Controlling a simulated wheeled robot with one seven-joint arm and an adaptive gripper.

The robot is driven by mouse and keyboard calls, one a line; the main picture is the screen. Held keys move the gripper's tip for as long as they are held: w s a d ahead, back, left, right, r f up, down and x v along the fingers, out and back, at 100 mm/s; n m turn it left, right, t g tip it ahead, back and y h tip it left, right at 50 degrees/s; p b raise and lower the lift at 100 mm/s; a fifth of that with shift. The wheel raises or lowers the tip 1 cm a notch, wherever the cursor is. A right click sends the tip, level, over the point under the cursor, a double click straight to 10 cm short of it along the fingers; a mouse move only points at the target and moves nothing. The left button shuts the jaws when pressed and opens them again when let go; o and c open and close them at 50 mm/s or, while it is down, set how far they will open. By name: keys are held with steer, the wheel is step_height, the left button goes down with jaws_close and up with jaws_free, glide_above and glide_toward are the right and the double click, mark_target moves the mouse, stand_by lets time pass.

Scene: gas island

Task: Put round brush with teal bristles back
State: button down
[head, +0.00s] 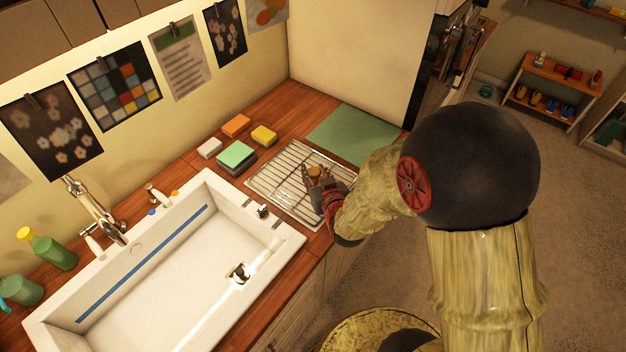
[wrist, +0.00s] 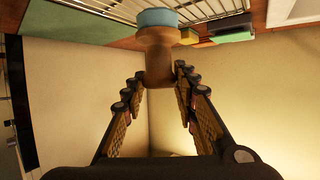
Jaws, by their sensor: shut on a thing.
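The round brush (wrist: 158,55) has a brown wooden handle and teal bristles (wrist: 158,17). In the wrist view my gripper (wrist: 160,80) is shut on its handle, with the bristles pointing to the top of the picture, toward the wire rack (wrist: 100,12). In the head view my gripper (head: 318,180) is over the right part of the wire rack (head: 272,178), and a small brown part of the brush (head: 316,171) shows at the fingers. The bristles are hard to make out there. I cannot tell whether they touch the rack.
A white sink (head: 165,262) lies left of the rack. Several sponges, including a green one (head: 236,153) and a yellow one (head: 264,136), lie behind it on the wooden counter. A green mat (head: 352,134) lies behind right, near a pale wall (head: 355,55).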

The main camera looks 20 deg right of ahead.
mark_target(313, 179)
steer(key=w+f, duration=0.2)
steer(key=f, duration=0.1)
steer(key=shift+w+d+f, duration=0.2)
steer(key=shift+w, duration=0.2)
steer(key=shift+w+f+b, duration=0.15)
steer(key=shift+f+b, duration=0.2)
steer(key=shift+f, duration=1.3)
steer(key=shift+f, duration=0.2)
steer(key=c, duration=1.4)
jaws_free()
steer(key=shift+r, duration=0.1)
